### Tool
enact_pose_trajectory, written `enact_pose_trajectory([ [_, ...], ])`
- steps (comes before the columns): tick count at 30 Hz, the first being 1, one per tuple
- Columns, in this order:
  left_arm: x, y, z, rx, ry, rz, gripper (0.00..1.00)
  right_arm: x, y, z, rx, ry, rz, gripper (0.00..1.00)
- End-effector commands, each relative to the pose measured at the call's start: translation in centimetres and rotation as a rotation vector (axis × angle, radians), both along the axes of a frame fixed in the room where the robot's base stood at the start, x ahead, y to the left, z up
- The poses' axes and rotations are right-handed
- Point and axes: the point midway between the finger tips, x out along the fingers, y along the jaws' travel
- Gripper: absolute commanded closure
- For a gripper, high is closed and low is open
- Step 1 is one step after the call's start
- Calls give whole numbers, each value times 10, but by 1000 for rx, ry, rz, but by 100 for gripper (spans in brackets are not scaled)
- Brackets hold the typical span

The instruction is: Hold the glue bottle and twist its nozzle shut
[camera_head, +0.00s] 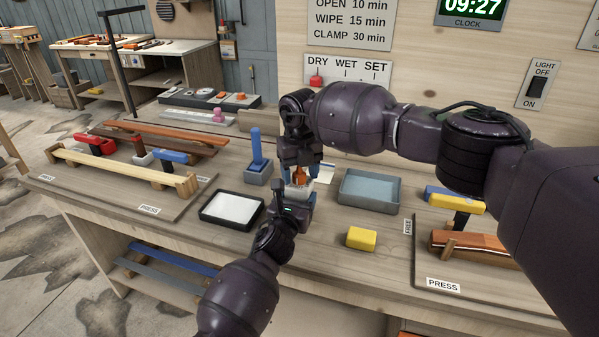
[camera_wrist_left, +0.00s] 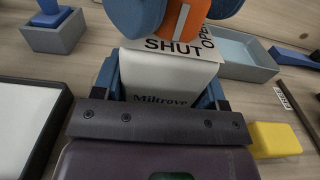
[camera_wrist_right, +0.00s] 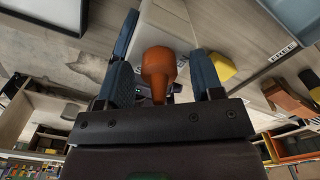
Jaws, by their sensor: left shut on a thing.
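The glue bottle (camera_wrist_left: 160,78) is white, upright and lettered "Miltrove". My left gripper (camera_head: 295,196) is shut on its body, low over the bench. Its orange nozzle (camera_wrist_left: 181,20) shows a white line above the word SHUT on the bottle's top; OPEN is printed around the corner to the right. My right gripper (camera_head: 300,162) points down from above with its blue fingers on either side of the nozzle. In the right wrist view, the nozzle (camera_wrist_right: 158,70) stands between those fingers with a gap on both sides, so this gripper is open. The nozzle's far side is hidden.
A black-rimmed tray (camera_head: 205,216) lies left of the bottle, and a grey holder with a blue-handled tool (camera_head: 257,150) stands behind it. A grey-blue tray (camera_head: 342,191) is to the right, with a yellow block (camera_head: 361,238) in front. Clamping boards flank both sides.

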Motion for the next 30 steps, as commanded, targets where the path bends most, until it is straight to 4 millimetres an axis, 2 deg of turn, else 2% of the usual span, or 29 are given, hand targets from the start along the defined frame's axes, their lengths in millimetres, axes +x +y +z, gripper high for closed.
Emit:
enact_pose_trajectory([
  [8,0,0,0,0,1,0,72,0,0,0,0,1,2,38],
  [13,0,0,0,0,1,0,72,0,0,11,1,-1,2,38],
  [24,0,0,0,0,1,0,72,0,0,79,0,-3,2,38],
  [30,0,0,0,0,1,0,72,0,0,107,0,-1,1,38],
])
